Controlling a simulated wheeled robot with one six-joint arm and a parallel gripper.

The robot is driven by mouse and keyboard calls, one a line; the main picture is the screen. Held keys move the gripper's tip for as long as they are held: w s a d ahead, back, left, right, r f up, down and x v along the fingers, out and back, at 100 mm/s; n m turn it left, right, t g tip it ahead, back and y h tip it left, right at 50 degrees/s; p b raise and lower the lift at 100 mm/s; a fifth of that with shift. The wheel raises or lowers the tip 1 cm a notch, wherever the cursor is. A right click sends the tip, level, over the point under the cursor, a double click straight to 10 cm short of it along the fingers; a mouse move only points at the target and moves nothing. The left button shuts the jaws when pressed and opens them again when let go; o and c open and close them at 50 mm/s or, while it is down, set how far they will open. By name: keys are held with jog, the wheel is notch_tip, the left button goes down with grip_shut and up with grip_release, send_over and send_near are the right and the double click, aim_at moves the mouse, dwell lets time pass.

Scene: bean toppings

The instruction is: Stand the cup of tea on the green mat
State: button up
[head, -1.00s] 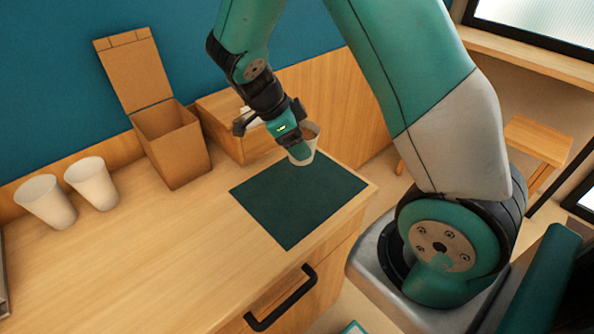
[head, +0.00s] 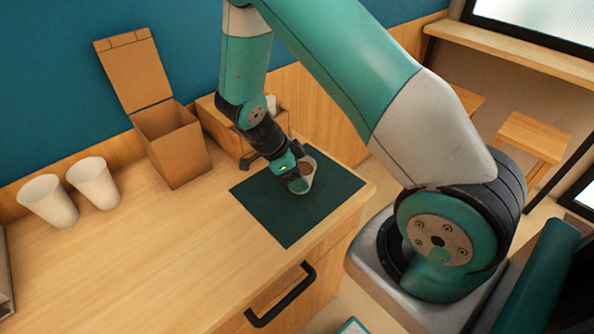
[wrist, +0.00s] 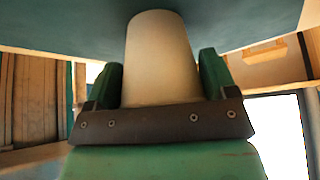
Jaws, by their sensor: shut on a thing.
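The cup of tea (head: 309,181) is pale with brown tea visible at its open top. It is over the middle to back of the dark green mat (head: 285,222) and looks about upright. I cannot tell whether its base touches the mat. My gripper (head: 302,179) is shut on the cup from its left side and hides part of it. In the wrist view the cup (wrist: 162,55) sits between my two green fingers, with the mat (wrist: 60,25) across the top of the picture.
Two white cups (head: 48,202) (head: 93,183) stand at the left of the wooden counter (head: 165,245). An open cardboard box (head: 172,145) stands at the back. A low wooden box (head: 222,128) is behind my gripper. The counter left of the mat is clear.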

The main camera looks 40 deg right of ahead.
jog(key=o, duration=0.9)
jog(key=shift+o, duration=0.2)
jog(key=shift+r, duration=0.15)
jog(key=shift+w+a+r, duration=0.2)
jog(key=shift+r, duration=0.05)
jog(key=a+r+n+t+y+b, duration=0.1)
jog(key=a+r+n, duration=0.35)
jog(key=r, duration=0.25)
jog(key=a+r+n+t+y+b, duration=0.1)
jog(key=a+r+n, duration=0.35)
jog(key=r, duration=0.35)
jog(key=s+a+r+n+y, duration=0.3)
jog(key=s+a+n, duration=0.3)
jog(key=n, duration=0.5)
jog(key=s+a+r+n+t+y, duration=0.1)
jog(key=s+a+r+n+y, duration=0.3)
jog(key=s+n, duration=0.7)
notch_tip(320, 180, up, 2)
jog(key=shift+s+a+r+n, duration=0.1)
jog(key=shift+s+a+n, duration=0.25)
jog(key=shift+a, duration=0.5)
jog(key=shift+w, duration=0.15)
